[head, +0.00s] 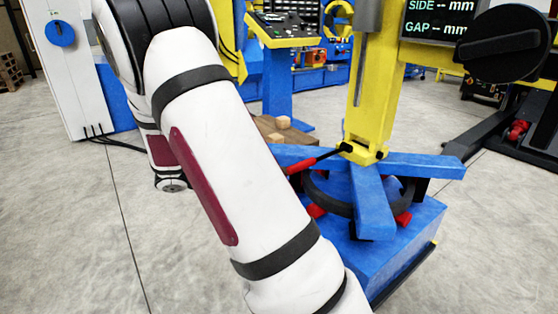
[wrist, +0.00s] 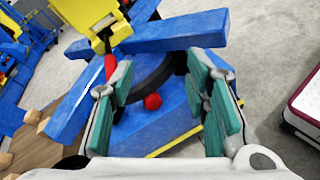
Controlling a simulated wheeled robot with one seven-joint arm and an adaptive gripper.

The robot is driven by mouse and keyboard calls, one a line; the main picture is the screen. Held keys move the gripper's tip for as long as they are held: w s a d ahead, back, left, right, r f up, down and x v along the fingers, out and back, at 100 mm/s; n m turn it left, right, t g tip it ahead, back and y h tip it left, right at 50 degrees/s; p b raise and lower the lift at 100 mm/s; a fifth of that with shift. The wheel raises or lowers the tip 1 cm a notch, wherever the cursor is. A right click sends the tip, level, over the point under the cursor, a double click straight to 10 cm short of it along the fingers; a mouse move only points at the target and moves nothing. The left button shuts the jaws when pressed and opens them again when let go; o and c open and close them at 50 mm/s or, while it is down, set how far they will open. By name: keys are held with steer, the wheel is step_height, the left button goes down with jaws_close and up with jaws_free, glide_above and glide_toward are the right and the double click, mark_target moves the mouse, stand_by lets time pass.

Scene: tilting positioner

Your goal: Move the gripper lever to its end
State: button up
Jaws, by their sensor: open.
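The gripper lever (head: 315,162) has a red grip and a thin black rod that meets the foot of the yellow post (head: 371,100). In the wrist view the red grip (wrist: 110,67) shows just beyond the tip of the left finger. My gripper (wrist: 160,68) is open, with green pads and nothing between them. It points toward the blue positioner, and I cannot tell whether the left finger touches the lever. In the head view my arm hides my gripper and the near end of the lever.
Blue beams (head: 374,205) cross over a black ring (head: 330,193) with red jaw pieces (head: 403,218) beside it. The display (head: 440,22) reads "SIDE -- mm, GAP -- mm". A wooden pallet with blocks (head: 283,122) stands behind. Grey floor is clear at left.

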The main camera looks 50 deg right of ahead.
mark_target(302, 166)
steer(key=w+d+f+n+t+h+p, duration=0.1)
steer(key=w+d+f+n+t+h, duration=0.1)
steer(key=w+d+f+n+h, duration=0.35)
steer(key=shift+y, duration=0.55)
steer(key=b+x, duration=0.1)
steer(key=x, duration=0.3)
steer(key=w+f+b+x, duration=0.1)
steer(key=x, duration=0.4)
steer(key=b+x, duration=0.1)
steer(key=x, duration=0.3)
steer(key=shift+w+d+f+b, duration=0.15)
steer(key=shift+w+d+b, duration=0.1)
steer(key=shift+d+b, duration=0.1)
jaws_close()
